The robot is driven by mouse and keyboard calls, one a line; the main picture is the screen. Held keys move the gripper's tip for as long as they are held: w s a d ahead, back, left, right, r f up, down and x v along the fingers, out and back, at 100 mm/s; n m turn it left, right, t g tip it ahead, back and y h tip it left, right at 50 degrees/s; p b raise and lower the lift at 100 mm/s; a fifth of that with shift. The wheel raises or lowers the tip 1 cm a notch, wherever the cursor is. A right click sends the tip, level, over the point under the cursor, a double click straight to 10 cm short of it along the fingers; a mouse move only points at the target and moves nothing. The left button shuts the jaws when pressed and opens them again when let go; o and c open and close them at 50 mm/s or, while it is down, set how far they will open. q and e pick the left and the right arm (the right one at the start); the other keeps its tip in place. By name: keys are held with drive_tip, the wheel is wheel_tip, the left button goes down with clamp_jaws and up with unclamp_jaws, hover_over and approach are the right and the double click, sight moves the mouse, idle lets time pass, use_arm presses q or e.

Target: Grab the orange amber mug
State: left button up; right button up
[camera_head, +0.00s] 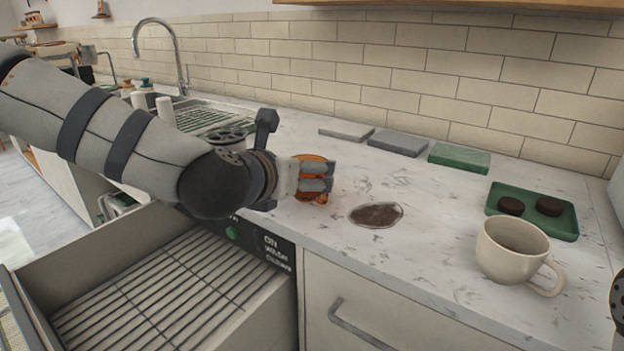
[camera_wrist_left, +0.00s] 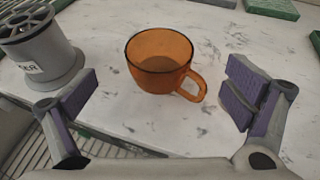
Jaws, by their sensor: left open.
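The orange amber mug (camera_wrist_left: 160,62) stands upright on the white marbled counter in the left wrist view. Its handle points to the lower right. In the head view the mug (camera_head: 311,160) shows only in part, behind my left gripper (camera_head: 318,177). In the left wrist view my left gripper (camera_wrist_left: 158,105) is open, with its purple-padded fingers wide apart on either side of the mug's near side. The mug is ahead of the fingers, and neither finger visibly touches it. My right gripper is not in view; only a bit of dark arm shows at the right edge.
A grey spool-like object (camera_wrist_left: 42,50) stands left of the mug. A cream mug (camera_head: 510,250) and a green tray (camera_head: 565,222) with two dark pucks are at the right. A dark spill (camera_head: 376,215) lies on the counter. An open dishwasher drawer (camera_head: 170,300) sits below the counter's edge.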

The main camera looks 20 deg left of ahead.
use_arm(q)
drive_tip(key=x, duration=0.8)
drive_tip(key=shift+a+f+b, duration=0.1)
drive_tip(key=shift+f+b, duration=0.05)
drive_tip(key=shift+b, duration=0.2)
drive_tip(key=shift+s, duration=0.1)
drive_tip(key=c, duration=1.3)
